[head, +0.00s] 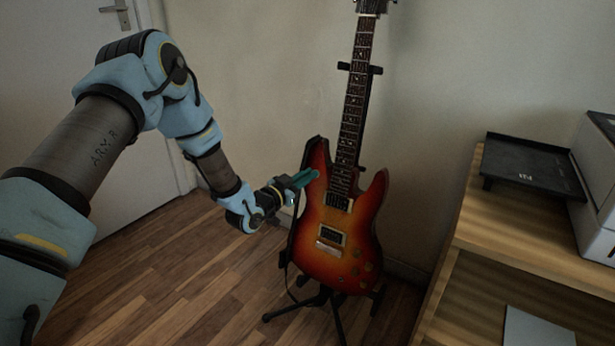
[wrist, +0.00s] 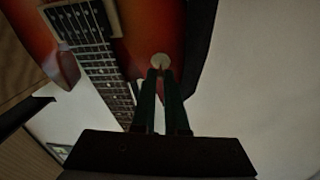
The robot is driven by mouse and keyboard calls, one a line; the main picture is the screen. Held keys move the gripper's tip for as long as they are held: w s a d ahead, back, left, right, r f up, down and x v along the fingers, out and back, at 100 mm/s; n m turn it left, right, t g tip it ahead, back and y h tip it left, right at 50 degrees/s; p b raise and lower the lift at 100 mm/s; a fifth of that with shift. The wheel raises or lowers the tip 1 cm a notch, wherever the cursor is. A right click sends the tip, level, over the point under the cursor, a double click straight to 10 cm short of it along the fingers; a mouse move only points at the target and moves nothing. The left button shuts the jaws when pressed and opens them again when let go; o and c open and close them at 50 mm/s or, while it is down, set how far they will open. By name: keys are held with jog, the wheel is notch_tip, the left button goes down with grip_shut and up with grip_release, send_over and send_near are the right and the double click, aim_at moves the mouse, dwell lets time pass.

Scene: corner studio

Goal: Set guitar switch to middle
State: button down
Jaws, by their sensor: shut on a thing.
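The sunburst electric guitar (head: 312,235) stands upright on a black stand, its neck pointing up. In the wrist view its red-orange body (wrist: 140,28) and fretted neck fill the upper left. A round cream switch plate (wrist: 161,60) sits on the body beside the neck. My gripper (head: 313,174) reaches from the left to the upper left of the guitar body. In the wrist view my gripper (wrist: 161,73) has its two dark green fingers close together at the plate, shut on the guitar switch. The switch lever is mostly hidden between the fingertips, so its position cannot be told.
The black guitar stand (head: 335,318) spreads its legs on the wood floor (head: 190,280). A wooden desk (head: 500,225) at the right carries a black tray (head: 530,165) and a white machine (head: 598,190). A wall stands close behind the guitar. Floor at the left is clear.

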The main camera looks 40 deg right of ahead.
jog(key=f+h+b, duration=0.1)
jog(key=h+b, duration=0.1)
jog(key=b, duration=0.2)
jog(key=h+b, duration=0.1)
jog(key=b, duration=0.3)
jog(key=shift+a+f+h, duration=0.1)
jog(key=shift+f+h, duration=0.3)
jog(key=shift+r, duration=0.1)
jog(key=c, duration=0.9)
grip_release()
jog(key=shift+c, duration=0.2)
jog(key=shift+a, duration=0.1)
jog(key=p+v, duration=0.1)
jog(key=v, duration=0.9)
jog(key=shift+a, duration=0.25)
